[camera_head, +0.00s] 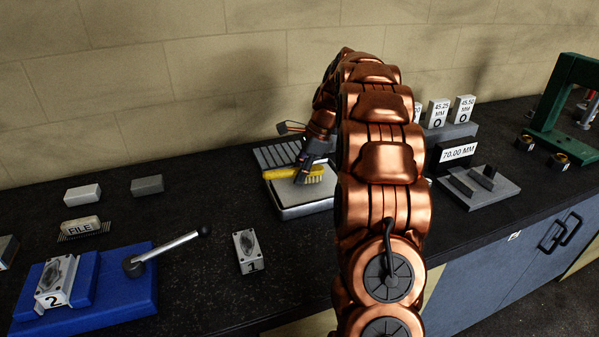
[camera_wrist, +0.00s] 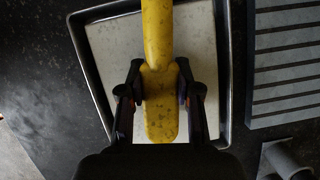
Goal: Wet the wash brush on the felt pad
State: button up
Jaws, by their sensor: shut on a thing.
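The wash brush (camera_head: 283,173) has a yellow handle and pale bristles at its right end in the head view. My gripper (camera_head: 305,170) is shut on it from above. In the wrist view the yellow brush (camera_wrist: 158,95) runs between the two fingers of my gripper (camera_wrist: 158,88). The felt pad (camera_wrist: 110,50) is a pale sheet in a dark-rimmed tray, and it lies under the brush. In the head view the tray (camera_head: 305,211) shows below the brush. I cannot tell whether the bristles touch the pad.
A slatted grey rack (camera_head: 270,155) stands behind the tray. Block 1 (camera_head: 247,252) stands left of the tray, and a blue vise (camera_head: 110,305) with block 2 is farther left. A FILE brush (camera_head: 82,227) and grey blocks lie at left. Gauge blocks (camera_head: 462,109) stand at right.

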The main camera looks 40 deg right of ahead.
aim_at(294, 169)
jog(key=shift+f, duration=1)
dwell(1.2)
dwell(0.5)
jog(key=shift+r+p, duration=2.15)
jog(key=shift+r, duration=1.4)
